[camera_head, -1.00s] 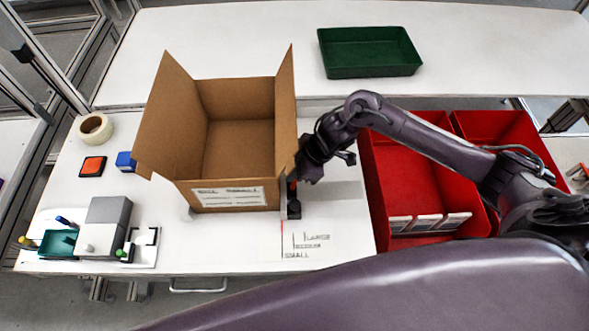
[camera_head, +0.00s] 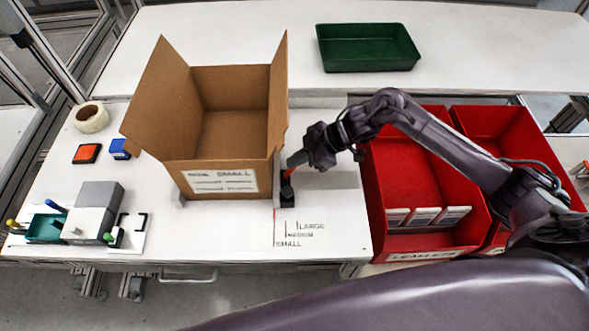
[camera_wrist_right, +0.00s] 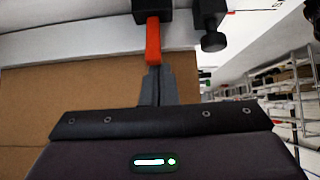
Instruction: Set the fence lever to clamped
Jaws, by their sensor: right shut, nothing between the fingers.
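The fence lever (camera_head: 287,172) is a short orange handle on a black clamp block (camera_head: 287,194) at the right side of the cardboard box. In the right wrist view the lever (camera_wrist_right: 153,40) points from the black mount toward my fingertips. My right gripper (camera_head: 293,161) is shut and empty, with its fingertips at the lever's free end. In the wrist view the shut fingertips (camera_wrist_right: 154,72) meet or nearly meet the lever end; I cannot tell whether they touch. The grey fence (camera_head: 277,182) stands along the box's right side. My left gripper is not in view.
The open cardboard box (camera_head: 215,150) stands close left of the lever. Red bins (camera_head: 420,185) are to the right, and a green tray (camera_head: 368,48) is on the back table. Size markings (camera_head: 298,232) lie on clear table in front. A black knob (camera_wrist_right: 212,40) sits beside the lever mount.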

